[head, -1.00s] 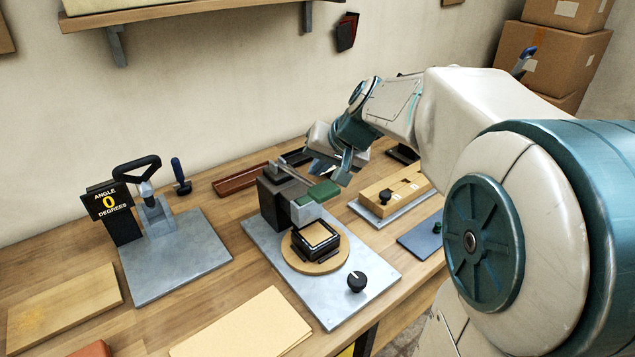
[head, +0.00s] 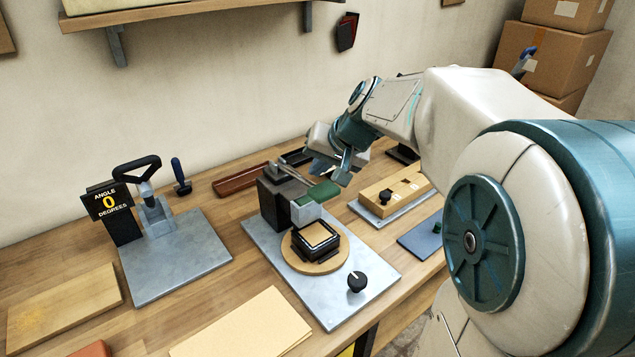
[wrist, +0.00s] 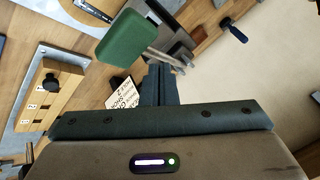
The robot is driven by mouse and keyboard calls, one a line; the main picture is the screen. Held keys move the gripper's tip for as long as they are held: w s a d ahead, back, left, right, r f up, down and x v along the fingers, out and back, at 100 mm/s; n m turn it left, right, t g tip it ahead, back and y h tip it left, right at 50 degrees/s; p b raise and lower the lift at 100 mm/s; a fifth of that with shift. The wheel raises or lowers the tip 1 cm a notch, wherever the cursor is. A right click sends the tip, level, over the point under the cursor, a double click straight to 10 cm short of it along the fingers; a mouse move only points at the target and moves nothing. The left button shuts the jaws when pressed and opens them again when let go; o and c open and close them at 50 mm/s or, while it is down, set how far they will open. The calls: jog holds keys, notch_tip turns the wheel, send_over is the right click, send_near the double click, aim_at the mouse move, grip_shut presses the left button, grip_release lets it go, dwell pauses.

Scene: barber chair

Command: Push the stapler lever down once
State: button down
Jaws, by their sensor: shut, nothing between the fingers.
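The stapler is the dark upright block (head: 275,204) with a light grey head, on a grey metal plate (head: 336,303) in the middle of the bench. Its lever ends in a green pad (head: 322,192), which shows in the wrist view (wrist: 125,50) at the end of two thin metal rods. The lever looks raised above the small black-framed block on the round wooden disc (head: 300,265). My gripper (head: 343,176) is shut and empty, just behind and right of the green pad. In the wrist view its fingers (wrist: 158,72) are beside the pad; I cannot tell whether they touch.
Left stands a press with a black handle (head: 137,168) and an "ANGLE 0 DEGREES" sign (head: 109,201). Right are a wooden box with a black knob (head: 385,196) and a blue plate (head: 420,241). A black knob (head: 356,281) sits on the stapler's plate. A brown tray (head: 240,180) lies behind.

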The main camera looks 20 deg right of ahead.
aim_at(319, 185)
jog(key=shift+f, duration=0.1)
jog(key=shift+f+b, duration=0.35)
jog(key=shift+b, duration=0.2)
jog(key=shift+s+d+f+b, duration=0.1)
jog(key=shift+s+f+b, duration=0.05)
jog(key=shift+f+b, duration=0.7)
jog(key=shift+s+d+f+b, duration=0.1)
jog(key=shift+s+f+b, duration=0.05)
jog(key=shift+f+b, duration=0.65)
dwell(1.5)
jog(key=shift+a+r, duration=0.1)
jog(key=shift+r, duration=0.1)
dwell(0.4)
jog(key=shift+w+a+r+p, duration=0.1)
jog(key=shift+w+r+p, duration=0.05)
jog(key=shift+r+p, duration=0.7)
jog(key=shift+w+r+p, duration=0.15)
jog(key=shift+r+p, duration=0.35)
jog(key=shift+r, duration=0.55)
jog(key=r+p, duration=0.2)
jog(key=r, duration=0.1)
jog(key=r+p, duration=0.1)
jog(key=r, duration=0.1)
jog(key=shift+w+a+p, duration=0.15)
jog(key=shift+w+p, duration=0.2)
